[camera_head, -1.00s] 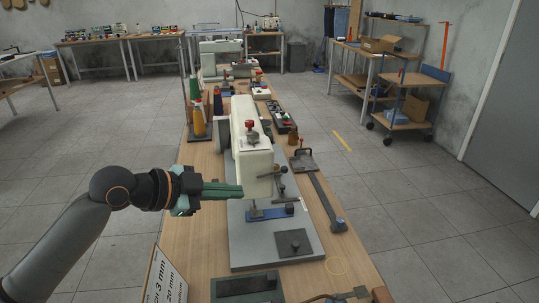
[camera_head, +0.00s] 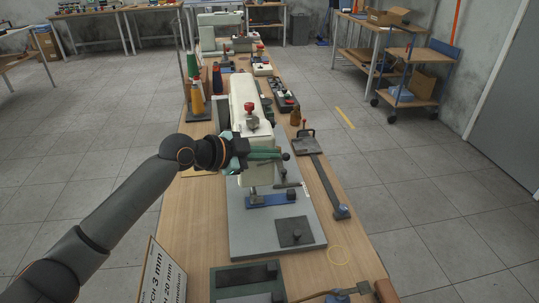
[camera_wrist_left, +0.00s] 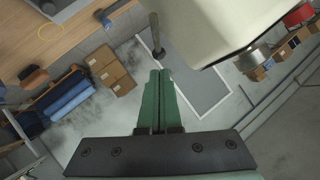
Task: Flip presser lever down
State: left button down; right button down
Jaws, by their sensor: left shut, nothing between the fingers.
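The sewing machine (camera_head: 247,100) is a cream-coloured head on a grey bed plate (camera_head: 245,228) on the wooden table. A short dark lever with a round knob (camera_head: 286,156) sticks out at its front; in the left wrist view a dark lever with a knob (camera_wrist_left: 157,38) stands just beyond my fingertips. My left gripper (camera_head: 280,153) reaches across the machine's front from the left. Its green fingers are shut together and empty, with the tips close to the knob; I cannot tell if they touch. My right gripper is not in view.
A blue presser piece (camera_head: 272,200) and a dark square plate (camera_head: 294,232) lie on the bed. A long flat bar (camera_head: 330,186) lies to the right. Thread cones (camera_head: 196,98) stand behind left. A sign (camera_head: 162,275) stands at the front left.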

aim_at(283, 159)
pick_arm(q)
jog(key=shift+w+f, duration=0.75)
jog(key=shift+f, duration=0.3)
jog(key=shift+w+d+f+b, duration=0.1)
jog(key=shift+d+f+b, duration=0.35)
jog(key=shift+b, duration=0.3)
jog(key=shift+r, duration=0.15)
